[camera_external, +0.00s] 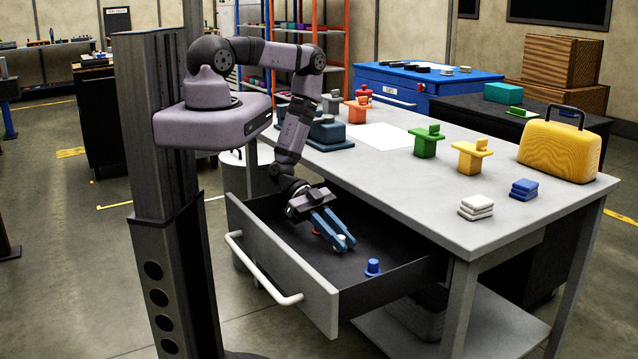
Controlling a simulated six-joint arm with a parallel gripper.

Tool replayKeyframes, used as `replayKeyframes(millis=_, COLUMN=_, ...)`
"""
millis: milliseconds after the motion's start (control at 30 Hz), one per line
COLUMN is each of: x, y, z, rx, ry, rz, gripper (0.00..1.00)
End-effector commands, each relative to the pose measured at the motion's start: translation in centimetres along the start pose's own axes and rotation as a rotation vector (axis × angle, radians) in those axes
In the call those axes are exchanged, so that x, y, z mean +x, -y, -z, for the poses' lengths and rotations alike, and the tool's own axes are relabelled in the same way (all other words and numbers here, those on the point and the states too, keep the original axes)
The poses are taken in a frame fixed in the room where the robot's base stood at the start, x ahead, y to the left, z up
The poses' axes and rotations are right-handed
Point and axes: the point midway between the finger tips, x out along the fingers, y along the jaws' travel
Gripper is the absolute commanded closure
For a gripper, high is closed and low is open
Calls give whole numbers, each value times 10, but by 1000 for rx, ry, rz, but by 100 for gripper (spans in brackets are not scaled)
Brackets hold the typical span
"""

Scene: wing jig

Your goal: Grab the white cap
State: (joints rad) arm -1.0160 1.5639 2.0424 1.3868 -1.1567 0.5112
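The white cap (342,238) is a small pale piece inside the open drawer, partly hidden by my gripper's fingers. My gripper (343,245) reaches down into the drawer with its two blue fingers on either side of the white cap. I cannot tell whether the fingers touch the cap or have closed on it. A red piece (317,232) shows in part behind the fingers. A blue cap (373,267) stands apart on the drawer floor, to the right and nearer the camera.
The drawer (285,272) is pulled out, with raised walls and a white handle (262,270) in front. The grey worktop (400,195) overhangs its back. On it stand green (427,143) and yellow (471,157) pieces, white and blue stacks, and a yellow case (560,150).

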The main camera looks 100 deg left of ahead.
Motion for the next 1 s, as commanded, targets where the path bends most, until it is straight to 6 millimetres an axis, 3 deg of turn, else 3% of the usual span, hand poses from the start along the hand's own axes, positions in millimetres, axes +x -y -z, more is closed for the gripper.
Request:
replayKeyframes(millis=567, x=-5, y=0, z=9, rx=1, ry=0, rz=0, gripper=100)
replayKeyframes(millis=1000, x=-29, y=0, z=60, rx=1, ry=0, rz=0, gripper=100)
